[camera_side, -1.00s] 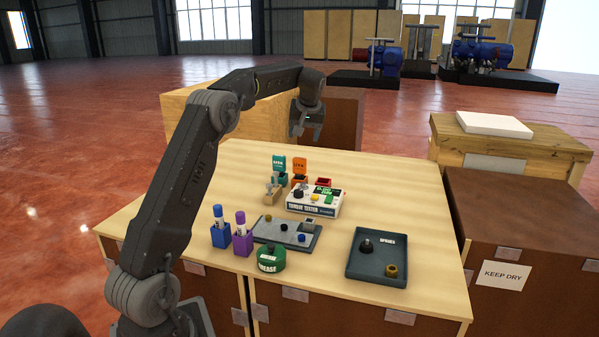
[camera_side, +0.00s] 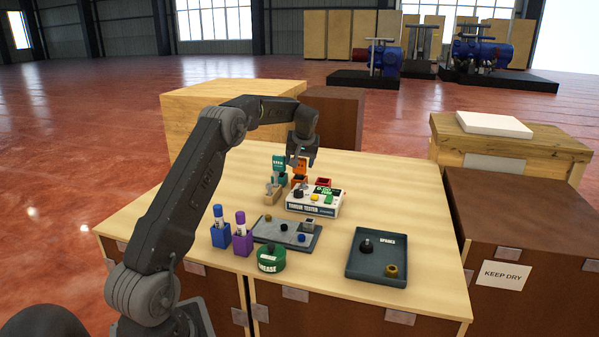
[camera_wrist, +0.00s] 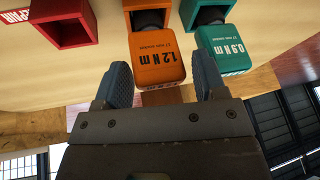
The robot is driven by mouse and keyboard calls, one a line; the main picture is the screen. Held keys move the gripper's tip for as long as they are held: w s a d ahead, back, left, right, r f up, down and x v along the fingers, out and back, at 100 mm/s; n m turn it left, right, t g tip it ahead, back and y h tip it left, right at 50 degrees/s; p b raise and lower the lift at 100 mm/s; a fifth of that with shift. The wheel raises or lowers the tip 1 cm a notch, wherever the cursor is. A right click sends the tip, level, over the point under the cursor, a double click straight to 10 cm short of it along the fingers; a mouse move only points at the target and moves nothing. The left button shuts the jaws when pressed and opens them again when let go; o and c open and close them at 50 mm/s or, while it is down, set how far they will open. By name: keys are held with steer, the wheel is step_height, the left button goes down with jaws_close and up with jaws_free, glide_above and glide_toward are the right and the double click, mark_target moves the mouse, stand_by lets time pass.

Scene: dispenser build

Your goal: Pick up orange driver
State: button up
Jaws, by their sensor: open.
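The orange driver (camera_side: 299,169) stands in an orange holder (camera_side: 298,182) toward the back of the table, partly hidden by my gripper. In the wrist view the orange driver (camera_wrist: 157,58) has a flat head reading "1.2 N m", with its dark shaft behind it. My gripper (camera_side: 302,163) is at the driver's upper end. In the wrist view my gripper (camera_wrist: 163,80) is open, one finger on each side of the orange head, with gaps visible and nothing held.
A teal driver (camera_side: 278,164) marked "0.9 N m" stands close to the left. A red empty holder (camera_side: 323,182) is on the right. The torque tester (camera_side: 314,201) sits in front. A grey tray (camera_side: 379,272) lies front right.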

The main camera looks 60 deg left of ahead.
steer(key=shift+c, duration=0.3)
steer(key=c, duration=0.8)
steer(key=shift+c, duration=0.2)
step_height(320, 180, up, 10)
steer(key=shift+r, duration=0.1)
steer(key=shift+c, duration=0.8)
